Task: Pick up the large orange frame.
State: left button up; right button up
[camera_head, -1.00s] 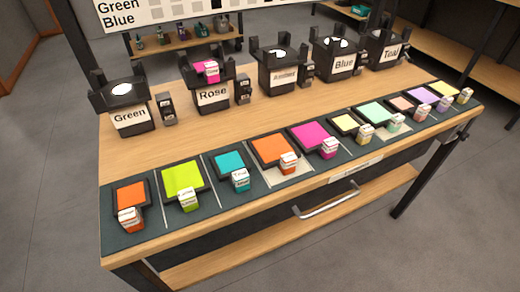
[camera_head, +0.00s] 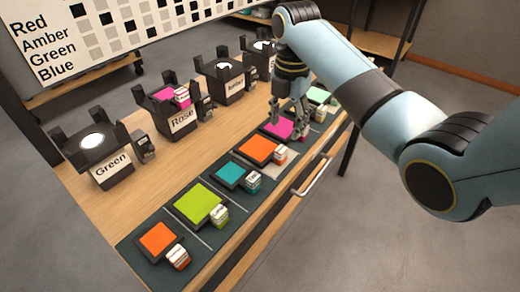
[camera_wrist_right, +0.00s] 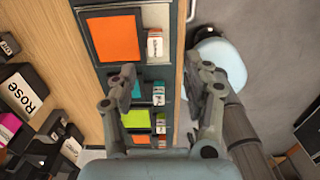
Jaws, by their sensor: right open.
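The large orange frame (camera_head: 257,150) is a dark-rimmed tile with an orange face, lying on the dark strip along the table's front. A white-and-orange labelled block (camera_head: 279,155) sits at its front edge. In the right wrist view the frame (camera_wrist_right: 111,39) lies beyond the fingertips, with its block beside it. My right gripper (camera_head: 289,122) is open and empty, pointing down above the strip near the magenta frame (camera_head: 279,129), which it partly covers. In the right wrist view my right gripper (camera_wrist_right: 168,76) shows its fingers wide apart. My left gripper is out of view.
Teal (camera_head: 231,172), lime (camera_head: 198,204) and smaller orange (camera_head: 157,238) frames with blocks lie along the strip. Black holders labelled Green (camera_head: 103,160) and Rose (camera_head: 178,120) stand behind, Rose holding a magenta piece. Wood between is clear. A drawer handle (camera_head: 311,175) juts from the front.

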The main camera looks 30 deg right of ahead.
aim_at(282, 148)
jog(key=f, duration=0.4)
jog(key=shift+a+f+b, duration=0.2)
jog(key=shift+b, duration=0.1)
jog(key=shift+w+f, duration=0.1)
jog(key=shift+f, duration=0.55)
jog(key=f, duration=0.3)
jog(key=f+b, duration=0.1)
jog(key=shift+w+d+f, duration=0.1)
jog(key=shift+w+f, duration=0.15)
jog(key=shift+w, duration=0.05)
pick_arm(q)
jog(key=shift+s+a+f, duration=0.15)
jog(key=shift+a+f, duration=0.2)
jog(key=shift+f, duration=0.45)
pick_arm(e)
jog(key=shift+c, duration=0.3)
grip_shut()
